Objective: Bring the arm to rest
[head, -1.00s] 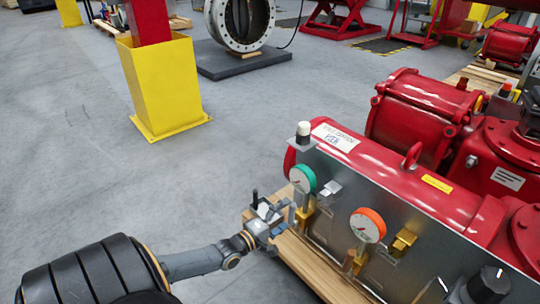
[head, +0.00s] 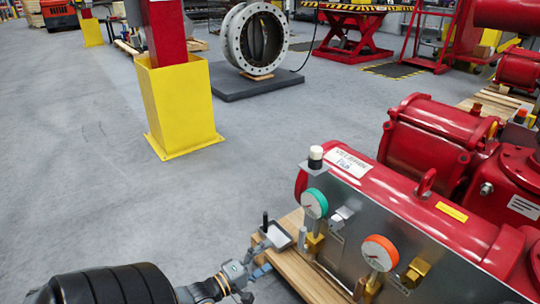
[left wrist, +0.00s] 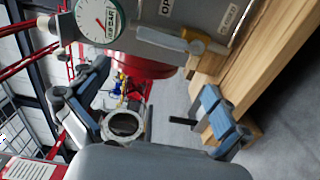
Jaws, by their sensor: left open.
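My left gripper (head: 258,268) is at the bottom of the head view, left of the actuator's wooden pallet (head: 296,262). It is open, and its fingers are spread with nothing between them in the left wrist view (left wrist: 150,108). The red valve actuator (head: 400,195) with its grey panel (head: 345,215) stands to the right of the gripper. A green-rimmed gauge (head: 314,204) and an orange-rimmed gauge (head: 380,252) are on the panel. The green-rimmed gauge also shows at the top of the left wrist view (left wrist: 98,20). My right gripper is not in view.
A yellow post base (head: 180,108) stands on the floor at the back left. A large ring valve (head: 252,40) sits on a dark slab behind. Open grey floor lies to the left.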

